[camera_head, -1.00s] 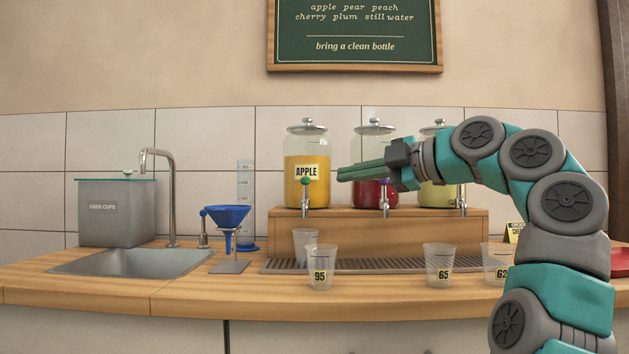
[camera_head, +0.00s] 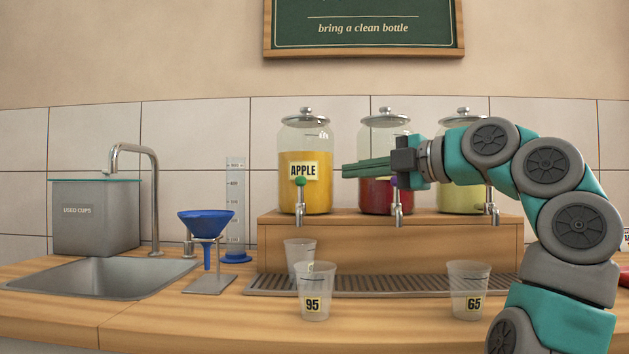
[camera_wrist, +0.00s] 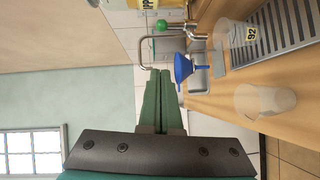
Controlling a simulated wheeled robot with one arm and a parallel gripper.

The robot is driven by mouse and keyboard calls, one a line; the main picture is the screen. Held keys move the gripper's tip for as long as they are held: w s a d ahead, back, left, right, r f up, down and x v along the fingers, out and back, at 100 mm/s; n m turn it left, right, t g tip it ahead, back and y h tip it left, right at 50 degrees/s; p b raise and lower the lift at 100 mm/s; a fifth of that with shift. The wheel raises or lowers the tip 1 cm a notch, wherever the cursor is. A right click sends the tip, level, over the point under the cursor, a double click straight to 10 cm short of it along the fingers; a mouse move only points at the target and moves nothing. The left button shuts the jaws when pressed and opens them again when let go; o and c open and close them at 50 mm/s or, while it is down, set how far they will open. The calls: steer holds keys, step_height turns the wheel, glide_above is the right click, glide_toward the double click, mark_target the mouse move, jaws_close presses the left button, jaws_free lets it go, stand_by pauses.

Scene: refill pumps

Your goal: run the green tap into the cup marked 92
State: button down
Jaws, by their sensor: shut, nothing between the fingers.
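The green tap (camera_head: 300,182) is on the front of the yellow jar labelled APPLE (camera_head: 305,195). Its green knob also shows in the wrist view (camera_wrist: 160,25). No liquid is seen running from it. The clear cup marked 92 (camera_wrist: 224,38) stands below this tap's spout in the wrist view. A clear cup on the drip tray under the green tap in the head view (camera_head: 297,248) appears to be the same one, its label hidden behind cup 95. My gripper (camera_head: 345,171) is shut and empty, right of the green knob and in front of the red jar.
Cup 95 (camera_head: 314,300) and cup 65 (camera_head: 468,300) stand on the counter before the drip tray (camera_head: 400,284). A purple-knobbed tap (camera_head: 397,200) is beneath my gripper. A blue funnel (camera_head: 206,222) on a stand and the sink (camera_head: 90,278) are left.

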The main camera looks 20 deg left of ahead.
steer(key=p, duration=0.2)
glide_toward(301, 190)
steer(key=s+a+r, duration=0.2)
steer(key=s+a, duration=0.1)
steer(key=a, duration=0.1)
steer(key=shift+w+a+f+p, duration=0.1)
steer(key=shift+w+a+p, duration=0.25)
steer(key=shift+w, duration=0.35)
steer(key=shift+w+a+f+p, duration=0.1)
steer(key=shift+w+a+p, duration=0.1)
steer(key=shift+w+a, duration=0.4)
steer(key=shift+w+a+f+p, duration=0.1)
steer(key=shift+w+a+p, duration=0.15)
steer(key=shift+w, duration=0.55)
